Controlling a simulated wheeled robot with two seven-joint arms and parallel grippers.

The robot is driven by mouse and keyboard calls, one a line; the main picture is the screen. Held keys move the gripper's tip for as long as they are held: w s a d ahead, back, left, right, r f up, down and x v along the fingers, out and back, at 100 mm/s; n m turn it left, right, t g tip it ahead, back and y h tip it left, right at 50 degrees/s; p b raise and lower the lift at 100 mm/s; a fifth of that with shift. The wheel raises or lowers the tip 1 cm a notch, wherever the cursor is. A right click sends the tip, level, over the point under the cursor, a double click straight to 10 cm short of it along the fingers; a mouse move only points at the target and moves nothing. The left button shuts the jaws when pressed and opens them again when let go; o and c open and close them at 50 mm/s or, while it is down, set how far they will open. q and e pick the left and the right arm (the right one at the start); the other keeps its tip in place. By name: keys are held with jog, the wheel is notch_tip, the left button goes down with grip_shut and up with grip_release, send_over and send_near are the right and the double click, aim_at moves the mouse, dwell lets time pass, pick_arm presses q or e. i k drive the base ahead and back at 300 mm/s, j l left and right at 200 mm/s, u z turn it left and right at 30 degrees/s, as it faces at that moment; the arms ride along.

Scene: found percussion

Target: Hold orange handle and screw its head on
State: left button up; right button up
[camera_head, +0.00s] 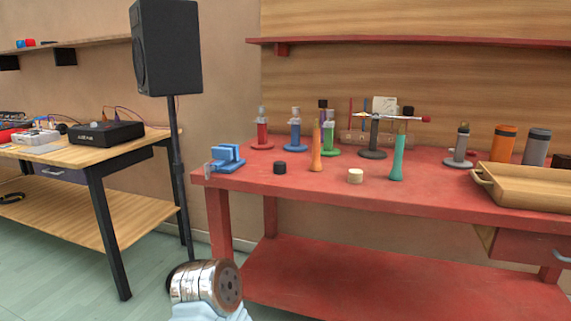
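The orange handle (316,151) stands upright on the red workbench (330,197), left of its middle. A short black cylinder (280,168) lies to its left near the front edge. A short cream cylinder (355,176) is to its right. Both are apart from the handle and look like loose heads; I cannot tell which belongs to it. A teal handle (397,158) stands farther right. Part of my own arm, metallic and pale blue, shows at the bottom left, away from the bench. Neither gripper's fingers are in view.
A blue vise-like block (226,157) is at the bench's left corner. Several small stands line the back, with a red-tipped beater (426,119) lying across one. A wooden tray (530,184) fills the right. A speaker (166,48) on a pole stands left of the bench.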

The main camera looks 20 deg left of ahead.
aim_at(315, 166)
jog(key=j+z, duration=0.3)
jog(key=j, duration=0.45)
jog(key=j+z, duration=0.25)
jog(key=j, duration=0.45)
jog(key=k+j+z, duration=0.1)
jog(key=j+z, duration=0.2)
jog(key=j, duration=0.4)
